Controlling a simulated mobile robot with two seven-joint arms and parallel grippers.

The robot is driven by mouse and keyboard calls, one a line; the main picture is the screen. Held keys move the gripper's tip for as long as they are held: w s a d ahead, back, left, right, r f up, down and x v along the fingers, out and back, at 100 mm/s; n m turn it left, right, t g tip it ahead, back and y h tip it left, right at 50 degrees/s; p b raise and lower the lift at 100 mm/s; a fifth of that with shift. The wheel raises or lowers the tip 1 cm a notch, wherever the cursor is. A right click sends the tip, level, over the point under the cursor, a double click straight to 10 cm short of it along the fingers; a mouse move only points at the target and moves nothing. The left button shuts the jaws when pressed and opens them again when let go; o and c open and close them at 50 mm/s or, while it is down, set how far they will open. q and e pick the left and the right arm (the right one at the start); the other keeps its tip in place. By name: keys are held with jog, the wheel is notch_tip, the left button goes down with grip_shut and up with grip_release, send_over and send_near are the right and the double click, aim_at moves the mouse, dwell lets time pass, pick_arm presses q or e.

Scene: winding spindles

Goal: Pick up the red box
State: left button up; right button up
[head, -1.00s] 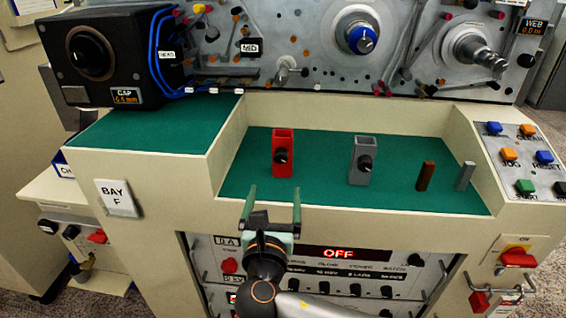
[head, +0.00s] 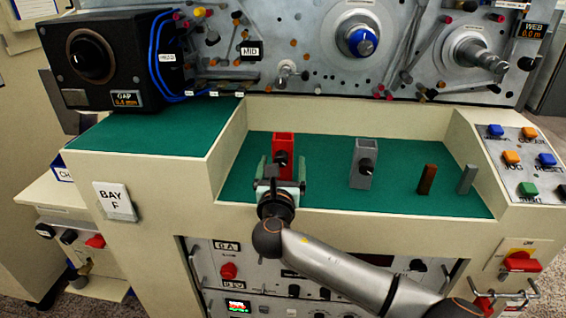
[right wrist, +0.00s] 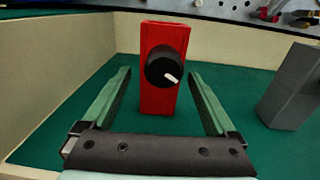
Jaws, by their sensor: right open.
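The red box (head: 283,143) stands upright on the green recessed surface, with a black knob on its front. It also shows in the right wrist view (right wrist: 158,98), straight ahead and between the lines of the two fingers. My right gripper (head: 281,163) is open and empty, just in front of the box. In the right wrist view the green fingers of the right gripper (right wrist: 158,75) stand to either side of the box's lower part, with a gap on both sides. Whether the fingertips reach past its front face is hard to tell. My left gripper is not in view.
A grey box (head: 363,163) with a black knob stands to the right. A brown block (head: 427,179) and a small grey block (head: 467,179) stand farther right. The cream left wall (head: 231,150) of the recess is close by. Green surface lies free between the red and grey boxes.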

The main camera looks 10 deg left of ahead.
jog(key=shift+w, duration=0.25)
jog(key=shift+c, duration=0.2)
grip_shut()
dwell(0.5)
